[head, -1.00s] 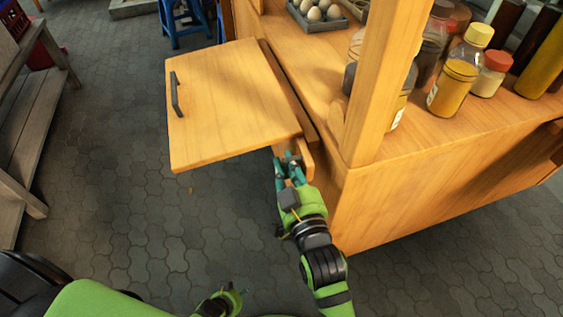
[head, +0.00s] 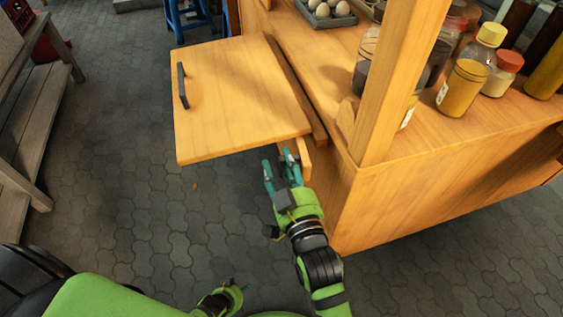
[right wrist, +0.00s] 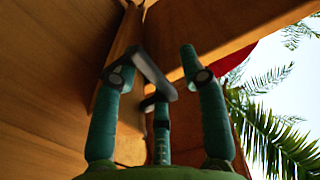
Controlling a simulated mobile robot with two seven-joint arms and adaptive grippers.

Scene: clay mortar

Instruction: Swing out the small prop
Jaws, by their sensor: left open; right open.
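The small wooden prop (head: 304,158) shows beneath the raised flap (head: 240,100), at the near corner by the counter. In the right wrist view it appears as a narrow wooden piece (right wrist: 123,50) close to the counter panel, with a dark grey bracket handle (right wrist: 152,73). My right gripper (head: 282,170) is open just below the flap's near edge, left of the prop's visible end. In the right wrist view its fingers (right wrist: 155,75) are spread, with the handle between them; contact is unclear. My left gripper (head: 236,291) is open and empty, low over the floor.
The wooden counter (head: 400,190) and its post (head: 398,85) stand right of my right arm. Jars (head: 461,88) and an egg tray (head: 325,12) sit on top. The flap has a dark handle (head: 182,85). A grey bench (head: 30,120) is at left; open paving lies between.

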